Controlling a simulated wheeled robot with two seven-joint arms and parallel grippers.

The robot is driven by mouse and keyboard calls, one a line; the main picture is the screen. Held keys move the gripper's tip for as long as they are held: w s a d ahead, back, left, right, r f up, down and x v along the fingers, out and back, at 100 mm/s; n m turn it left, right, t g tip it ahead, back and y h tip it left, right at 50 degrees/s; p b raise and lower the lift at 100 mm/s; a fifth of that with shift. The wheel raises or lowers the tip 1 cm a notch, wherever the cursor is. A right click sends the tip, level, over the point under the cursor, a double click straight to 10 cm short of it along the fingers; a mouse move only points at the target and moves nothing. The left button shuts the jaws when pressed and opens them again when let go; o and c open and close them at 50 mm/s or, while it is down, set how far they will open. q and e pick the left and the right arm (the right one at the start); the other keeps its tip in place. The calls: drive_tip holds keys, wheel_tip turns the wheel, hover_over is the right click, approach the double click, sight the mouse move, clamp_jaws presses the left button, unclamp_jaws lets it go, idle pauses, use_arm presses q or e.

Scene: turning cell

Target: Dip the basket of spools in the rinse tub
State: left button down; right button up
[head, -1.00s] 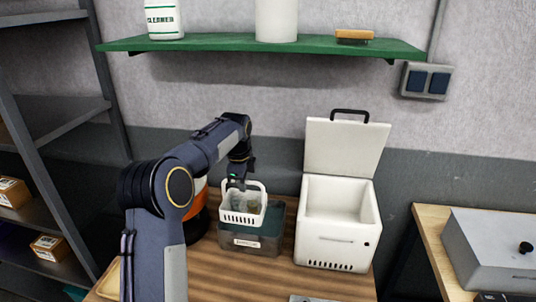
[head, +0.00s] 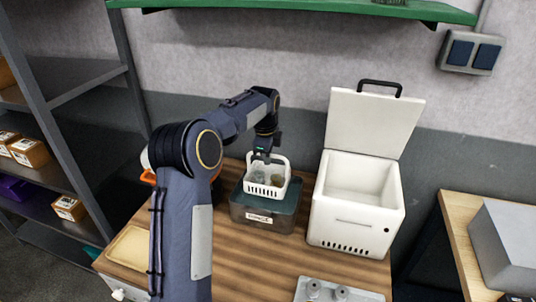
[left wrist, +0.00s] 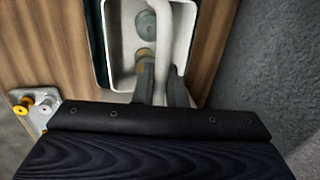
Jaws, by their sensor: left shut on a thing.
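A white slotted basket (head: 265,190) hangs from my left gripper (head: 262,156), which is shut on its handle. Spools (head: 258,173) show inside it. The basket is over the dark green rinse tub (head: 292,207) with a RINSE label; its slotted front shows down to the bottom edge, and I cannot tell if any of it is below the rim. In the left wrist view the gripper fingers (left wrist: 160,84) are at the handle of the basket (left wrist: 122,72), with round spools (left wrist: 146,25) below. My right gripper is not in view.
A white box (head: 357,215) with its lid raised stands close right of the tub. A metal plate with grey knobs (head: 340,291) lies at the front. A wooden tray (head: 130,248) is front left. Shelving stands left, another table (head: 455,220) right.

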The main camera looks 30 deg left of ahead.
sight(268, 184)
use_arm(q)
drive_tip(key=shift+f+b, duration=3.1)
drive_tip(key=shift+f, duration=2.4)
drive_tip(key=shift+r, duration=0.1)
wheel_tip(268, 184, up, 10)
drive_tip(key=p, duration=0.9)
drive_tip(key=shift+r, duration=1.25)
